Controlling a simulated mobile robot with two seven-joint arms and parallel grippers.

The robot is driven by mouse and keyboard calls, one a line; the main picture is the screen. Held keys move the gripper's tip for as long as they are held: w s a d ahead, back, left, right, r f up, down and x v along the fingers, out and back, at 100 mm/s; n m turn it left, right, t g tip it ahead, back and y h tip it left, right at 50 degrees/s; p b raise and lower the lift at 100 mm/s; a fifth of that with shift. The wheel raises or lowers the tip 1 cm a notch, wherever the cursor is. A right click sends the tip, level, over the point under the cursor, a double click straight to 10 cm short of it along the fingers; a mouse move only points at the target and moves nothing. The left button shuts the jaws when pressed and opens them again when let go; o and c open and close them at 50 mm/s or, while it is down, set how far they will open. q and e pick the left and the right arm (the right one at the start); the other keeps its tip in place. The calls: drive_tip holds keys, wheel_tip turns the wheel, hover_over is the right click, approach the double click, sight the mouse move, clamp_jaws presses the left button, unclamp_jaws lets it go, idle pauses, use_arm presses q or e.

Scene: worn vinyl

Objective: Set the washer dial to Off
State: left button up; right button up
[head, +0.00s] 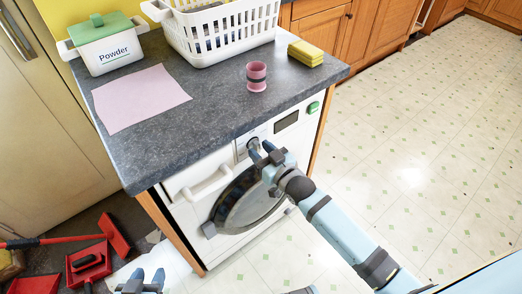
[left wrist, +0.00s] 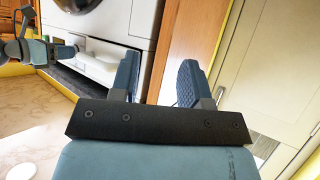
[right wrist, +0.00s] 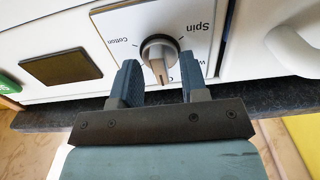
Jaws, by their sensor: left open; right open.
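The washer (head: 298,143) stands under the dark counter, with its round door (head: 245,200) below the control panel. The washer dial (right wrist: 159,58) is in the right wrist view, a dark round knob with a grey pointer grip on a white plate. "Spin" and "Cotton" are legible around it; the other labels are cut off or hidden. My right gripper (head: 264,154) is at the dial, open, its fingers (right wrist: 157,82) on either side of the pointer grip; contact is not clear. My left gripper (head: 148,282) is open and empty, low in front of the washer's left side.
On the counter (head: 215,115) are a powder box (head: 108,50), a white basket (head: 225,35), a pink cloth (head: 140,97), a pink cup (head: 256,76) and a yellow sponge (head: 306,53). A drawer handle (head: 207,184) sits left of the dial. Red cleaning tools (head: 88,262) lie at lower left.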

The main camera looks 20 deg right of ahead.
use_arm(q)
drive_tip(key=shift+r+p, duration=0.1)
drive_tip(key=shift+p, duration=0.55)
use_arm(e)
drive_tip(key=v, duration=1.3)
drive_tip(key=shift+s, duration=0.35)
drive_tip(key=shift+d, duration=0.1)
